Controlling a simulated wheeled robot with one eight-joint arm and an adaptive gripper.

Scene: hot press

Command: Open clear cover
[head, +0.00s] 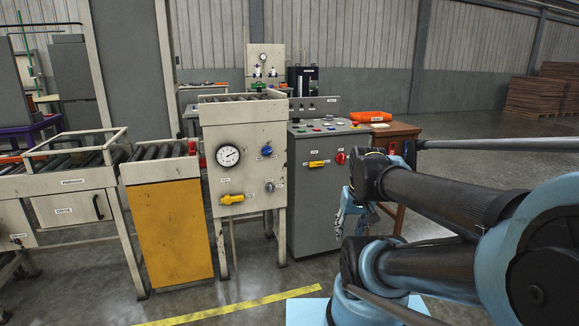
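I cannot make out a clear cover for certain. The grey control cabinet (310,205) stands in the middle, with several small coloured buttons on its sloped top panel (325,127). Its front carries a yellow handle (318,163) and a red knob (340,158). My arm reaches in from the right, in front of the cabinet's right side. My gripper (345,212) seems to hang below the arm's elbow, beside the cabinet's lower right front. It is small and partly hidden by my arm, so its fingers cannot be read.
A beige machine (245,140) with a gauge (228,156) stands left of the cabinet. Left of it are a yellow-fronted roller unit (170,235) and a conveyor frame with a drawer (75,208). A wooden table (397,131) with an orange case (371,116) stands right. Floor in front is clear.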

